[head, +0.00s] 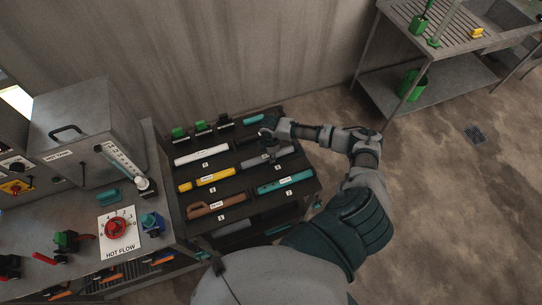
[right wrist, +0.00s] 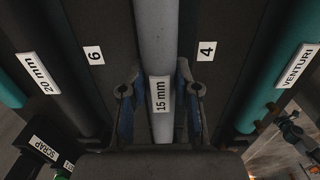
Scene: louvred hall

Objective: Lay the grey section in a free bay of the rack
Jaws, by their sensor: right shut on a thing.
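The grey section (head: 256,162) is a long grey tube at the right side of the dark rack (head: 222,222). My right gripper (head: 270,145) is over it. In the right wrist view the grey section (right wrist: 154,30) runs between the two fingers of the right gripper (right wrist: 160,90), which is shut on it around its "15 mm" label. Number plates 6 and 4 show on the dark rack on either side of it. I cannot tell whether the section rests on the rack or is just above it. My left gripper is not in view.
The rack also holds a white tube (head: 202,155), a yellow one (head: 214,178), a brown one (head: 217,205) and a teal one (head: 285,183). Green-topped pieces (head: 200,126) stand at its back. A bench with a red dial (head: 116,226) is at left, a metal table (head: 455,45) at upper right.

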